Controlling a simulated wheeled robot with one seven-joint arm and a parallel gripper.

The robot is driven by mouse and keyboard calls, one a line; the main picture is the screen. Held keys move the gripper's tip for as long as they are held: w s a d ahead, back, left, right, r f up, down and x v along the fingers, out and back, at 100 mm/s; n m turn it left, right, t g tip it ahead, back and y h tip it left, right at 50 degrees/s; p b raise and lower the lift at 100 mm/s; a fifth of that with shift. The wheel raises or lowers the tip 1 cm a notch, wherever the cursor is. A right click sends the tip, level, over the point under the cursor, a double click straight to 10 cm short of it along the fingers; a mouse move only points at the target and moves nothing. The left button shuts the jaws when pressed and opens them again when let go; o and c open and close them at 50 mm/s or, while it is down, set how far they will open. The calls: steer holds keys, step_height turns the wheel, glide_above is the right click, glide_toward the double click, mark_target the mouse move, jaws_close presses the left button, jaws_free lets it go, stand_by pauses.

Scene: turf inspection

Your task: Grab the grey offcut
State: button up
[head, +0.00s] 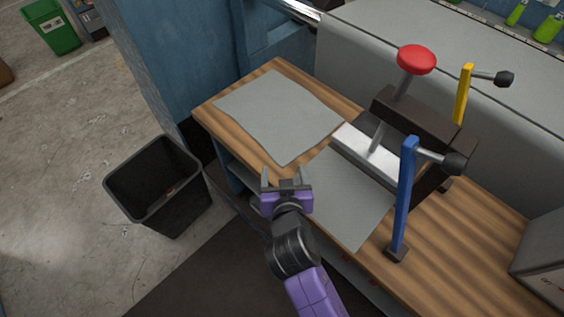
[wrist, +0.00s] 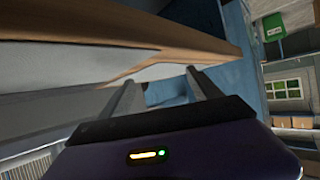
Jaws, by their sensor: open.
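Two flat grey sheets lie on the wooden bench, and I cannot tell for certain which one is the offcut. One grey sheet (head: 280,115) lies at the back left, with a wavy right edge. The other grey sheet (head: 350,208) lies nearer, partly under the press (head: 395,145), its near part reaching the bench's front edge. My gripper (head: 286,181) is open and empty at the front edge, beside the left end of the nearer sheet. In the wrist view the two fingers of my gripper (wrist: 160,85) stand apart with nothing between them.
The press has a red knob (head: 417,59), with a blue lever post (head: 402,200) and a yellow one (head: 463,95) beside it. A black bin (head: 158,190) stands on the floor left of the bench (head: 455,245). A grey box (head: 543,265) is at the right.

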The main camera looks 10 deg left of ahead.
steer(key=shift+b+x, duration=0.75)
steer(key=shift+x, duration=0.95)
steer(key=shift+w+f, duration=0.1)
steer(key=shift+w+f, duration=0.1)
jaws_close()
step_height(320, 180, up, 12)
steer(key=p, duration=0.9)
